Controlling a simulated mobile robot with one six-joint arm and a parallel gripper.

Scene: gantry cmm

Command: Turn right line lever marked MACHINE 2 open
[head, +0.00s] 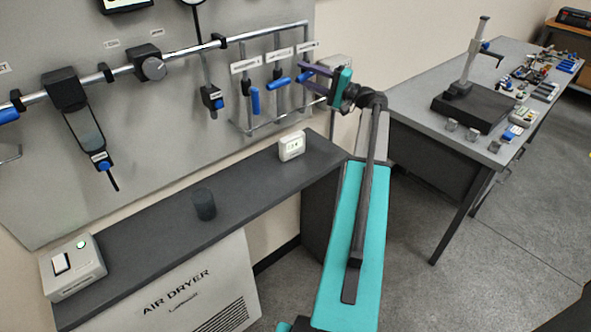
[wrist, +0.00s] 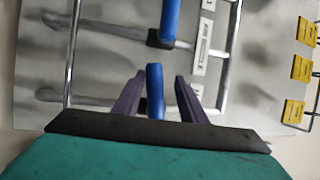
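Three blue lever handles sit on the right line of the wall panel, each under a white label plate too small to read, so I cannot tell which is MACHINE 2. In the head view the left handle (head: 255,100) hangs straight down. The middle handle (head: 279,83) and the right handle (head: 305,76) are tilted nearer to level. My gripper (head: 306,75) is open at the right handle. In the wrist view a blue handle (wrist: 155,82) stands between my gripper's (wrist: 158,78) purple fingers with a gap on each side. Another blue handle (wrist: 170,20) lies beyond.
Steel pipes (head: 277,122) frame the levers closely. A dark shelf (head: 250,182) below bears a small white display (head: 291,146) and a dark cylinder (head: 204,204). A grey table (head: 420,105) with a stand (head: 465,85) is to the right. Yellow tags (wrist: 302,68) show in the wrist view.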

